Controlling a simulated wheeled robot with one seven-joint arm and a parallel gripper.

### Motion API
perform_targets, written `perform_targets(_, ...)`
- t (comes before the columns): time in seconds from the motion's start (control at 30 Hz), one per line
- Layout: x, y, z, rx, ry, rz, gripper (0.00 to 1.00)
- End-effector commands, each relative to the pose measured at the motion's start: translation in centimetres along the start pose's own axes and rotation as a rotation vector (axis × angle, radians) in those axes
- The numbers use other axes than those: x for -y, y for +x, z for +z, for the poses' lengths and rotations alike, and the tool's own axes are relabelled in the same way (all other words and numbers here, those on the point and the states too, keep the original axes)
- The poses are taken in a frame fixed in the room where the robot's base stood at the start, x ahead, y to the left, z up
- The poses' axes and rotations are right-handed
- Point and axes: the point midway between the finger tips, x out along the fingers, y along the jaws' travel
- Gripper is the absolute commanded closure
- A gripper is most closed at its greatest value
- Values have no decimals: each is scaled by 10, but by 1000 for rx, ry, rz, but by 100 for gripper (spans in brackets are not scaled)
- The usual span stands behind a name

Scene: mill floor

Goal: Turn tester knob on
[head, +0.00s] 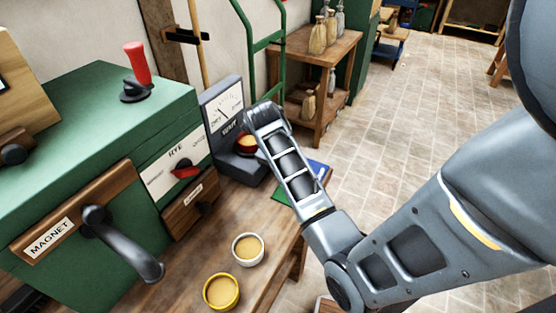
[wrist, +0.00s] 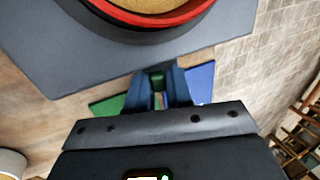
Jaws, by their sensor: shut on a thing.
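The tester (head: 224,110) is a grey box with a white dial marked DRY and WET, standing on the bench at the right of the green machine. Its grey base holds a red-rimmed cup (head: 246,147). In the wrist view, the base (wrist: 60,60) and the cup's red rim (wrist: 150,20) fill the top. My gripper (wrist: 158,82) is closed at the base's near edge, its blue-grey fingers around something small. The tester knob is not clearly visible; the fingers cover that spot. In the head view, my arm hides the fingertips.
The green machine (head: 80,110) has a RYE selector (head: 183,168), a MAGNET handle (head: 120,240) and a red-topped lever (head: 137,70). A white cup (head: 248,249) and yellow cup (head: 221,292) stand on the bench. A blue item (head: 319,170) lies beneath my arm. The tiled floor at right is open.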

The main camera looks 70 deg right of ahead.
Motion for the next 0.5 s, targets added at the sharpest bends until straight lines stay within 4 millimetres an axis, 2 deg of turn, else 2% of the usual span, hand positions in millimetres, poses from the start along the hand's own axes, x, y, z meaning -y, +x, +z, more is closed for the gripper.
perform_targets(0.43,-1,0,0,0,-1,10,100)
perform_targets(0.47,0,0,0,0,-1,10,78)
perform_targets(0.5,0,0,0,0,-1,10,74)
